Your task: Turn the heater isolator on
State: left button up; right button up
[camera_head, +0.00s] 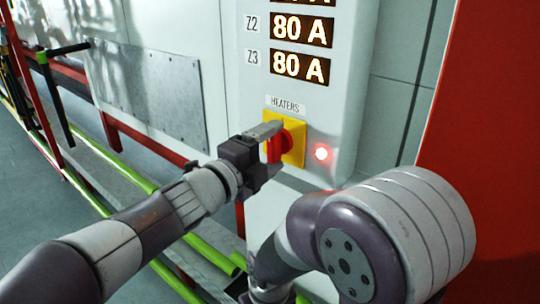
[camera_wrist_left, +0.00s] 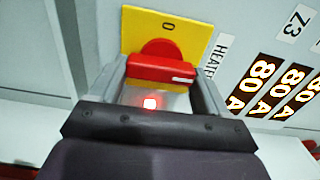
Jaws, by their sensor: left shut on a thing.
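The heater isolator is a red rotary handle (camera_head: 277,149) on a square yellow plate (camera_head: 299,134), below the HEATERS label (camera_head: 285,104). In the left wrist view the handle (camera_wrist_left: 162,69) lies between my two fingers, its white mark towards the display side. The handle bar stands about upright in the head view. A "0" shows on the yellow plate (camera_wrist_left: 196,32); other marks are hidden. My left gripper (camera_head: 272,152) is shut on the handle. My right arm bends across the lower right; its gripper is not distinguishable in these views.
A lit red lamp (camera_head: 321,153) sits right of the isolator and also shows in the left wrist view (camera_wrist_left: 150,103). Above are lit displays reading 80 A (camera_head: 300,67). A red panel (camera_head: 490,130) stands at right. Green rails (camera_head: 120,170) run low at left.

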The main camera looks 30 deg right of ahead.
pick_arm(q)
jog(key=shift+m, duration=0.3)
jog(key=o, duration=1)
jog(key=p+v, duration=0.1)
jog(key=v, duration=1.1)
jog(key=shift+s+a+f, duration=0.1)
jog(key=shift+s+a, duration=0.1)
jog(key=shift+a, duration=0.1)
